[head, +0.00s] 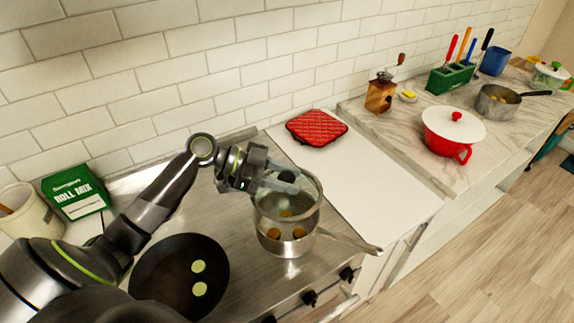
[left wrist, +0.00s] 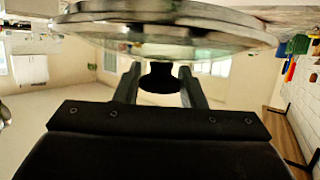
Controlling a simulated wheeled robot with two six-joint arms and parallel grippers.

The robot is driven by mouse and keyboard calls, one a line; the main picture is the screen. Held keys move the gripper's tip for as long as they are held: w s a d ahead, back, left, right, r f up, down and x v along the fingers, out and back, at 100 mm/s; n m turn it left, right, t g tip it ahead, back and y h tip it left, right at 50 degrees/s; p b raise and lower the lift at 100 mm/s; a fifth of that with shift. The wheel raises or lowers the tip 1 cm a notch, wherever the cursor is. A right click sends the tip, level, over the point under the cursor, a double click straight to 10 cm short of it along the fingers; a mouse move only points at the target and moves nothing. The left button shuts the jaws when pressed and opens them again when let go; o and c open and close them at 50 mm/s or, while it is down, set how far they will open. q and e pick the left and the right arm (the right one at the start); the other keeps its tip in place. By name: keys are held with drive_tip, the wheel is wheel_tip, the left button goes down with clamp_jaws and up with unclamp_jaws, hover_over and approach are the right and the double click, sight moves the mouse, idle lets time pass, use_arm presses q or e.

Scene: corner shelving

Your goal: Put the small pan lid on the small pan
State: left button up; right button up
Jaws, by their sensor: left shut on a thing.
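The small pan (head: 287,248) stands on the stove's steel top with its handle pointing right, and orange-yellow food shows inside. The glass small pan lid (head: 305,190) is over the pan, overlapping its rear part in the head view. Food shows below the lid's near edge, so the lid appears raised off the rim; the exact gap is unclear. My left gripper (head: 284,181) is shut on the lid's black knob. In the left wrist view the knob (left wrist: 160,78) sits between the two fingers, with the lid's glass disc (left wrist: 165,35) beyond them. My right gripper is not in view.
A dark frying pan (head: 165,285) with green slices is at front left. A roll mix box (head: 75,192) and a crock (head: 28,212) stand at left. A red pot holder (head: 316,128) lies on the white counter, which is otherwise clear. A red pot (head: 450,140) is farther right.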

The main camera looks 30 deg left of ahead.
sight(286, 197)
use_arm(q)
drive_tip(key=shift+f, duration=0.1)
drive_tip(key=shift+s+d, duration=0.15)
drive_tip(key=shift+s, duration=0.15)
drive_tip(key=shift+s+d+f+b, duration=0.2)
drive_tip(key=shift+s+f+b, duration=0.1)
drive_tip(key=shift+s+b, duration=0.15)
drive_tip(key=shift+f, duration=0.35)
drive_tip(key=shift+w+a+f+b, duration=0.1)
drive_tip(key=shift+w+f+b, duration=0.15)
drive_tip(key=shift+f, duration=0.2)
drive_tip(key=shift+w+a+f+b, duration=0.1)
drive_tip(key=shift+f+b, duration=0.1)
drive_tip(key=shift+f, duration=0.5)
drive_tip(key=shift+d+f+b, duration=0.1)
drive_tip(key=shift+f+b, duration=0.35)
drive_tip(key=shift+b, duration=0.2)
drive_tip(key=shift+s+f+b, duration=0.1)
drive_tip(key=shift+f+b, duration=0.1)
drive_tip(key=shift+b, duration=0.1)
drive_tip(key=shift+f, duration=0.2)
drive_tip(key=shift+f+b, duration=0.3)
drive_tip(key=shift+b, duration=0.15)
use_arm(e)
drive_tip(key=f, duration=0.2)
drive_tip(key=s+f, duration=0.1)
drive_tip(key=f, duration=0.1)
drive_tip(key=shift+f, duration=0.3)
